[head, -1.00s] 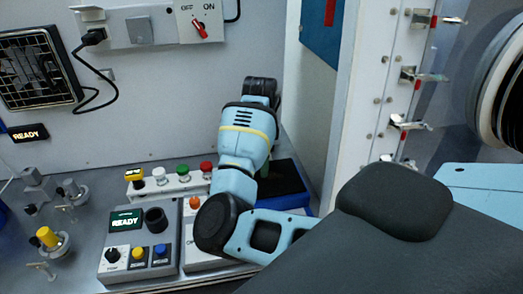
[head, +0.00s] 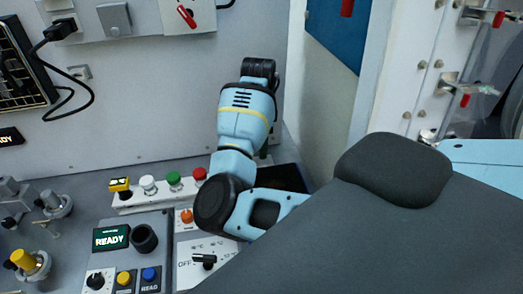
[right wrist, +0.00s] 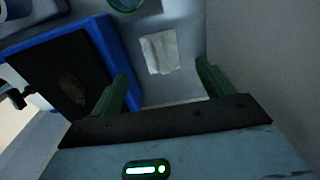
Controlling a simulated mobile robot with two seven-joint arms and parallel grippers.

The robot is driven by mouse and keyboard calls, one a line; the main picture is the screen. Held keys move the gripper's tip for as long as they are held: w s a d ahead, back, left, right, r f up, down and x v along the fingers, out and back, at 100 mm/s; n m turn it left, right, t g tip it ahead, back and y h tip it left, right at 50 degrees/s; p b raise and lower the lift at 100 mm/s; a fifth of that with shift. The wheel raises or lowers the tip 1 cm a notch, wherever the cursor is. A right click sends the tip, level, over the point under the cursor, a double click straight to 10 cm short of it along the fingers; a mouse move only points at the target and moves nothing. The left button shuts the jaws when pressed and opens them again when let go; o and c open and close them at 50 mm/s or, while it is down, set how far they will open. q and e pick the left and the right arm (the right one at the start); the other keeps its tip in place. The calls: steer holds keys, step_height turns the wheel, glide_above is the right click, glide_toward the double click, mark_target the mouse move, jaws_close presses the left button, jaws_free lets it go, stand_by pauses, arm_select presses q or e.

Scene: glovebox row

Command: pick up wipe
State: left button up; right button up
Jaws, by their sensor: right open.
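The wipe is a small white, creased sheet (right wrist: 160,52) lying flat on the grey surface in the right wrist view. My right gripper (right wrist: 162,72) has two green fingers spread apart, with nothing between them. From this camera the wipe appears between and just beyond the fingertips; the height gap is unclear. In the head view my right arm reaches in from the lower right and hides its gripper and the wipe. My left gripper is not in view.
A blue-edged black tray (right wrist: 107,40) lies left of the wipe, close to the left finger. A green round object (right wrist: 125,4) is beyond it. A pale wall stands close on the right. A control box with a READY display (head: 111,238) and a button row (head: 160,190) are left of my arm.

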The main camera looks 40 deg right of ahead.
mark_target(262, 161)
steer(key=shift+s+d+f, duration=0.1)
steer(key=shift+d+f, duration=0.1)
steer(key=shift+f, duration=1.65)
steer(key=shift+s+d+f, duration=0.1)
steer(key=shift+d+f, duration=0.05)
steer(key=shift+f, duration=1.65)
steer(key=c, duration=1.1)
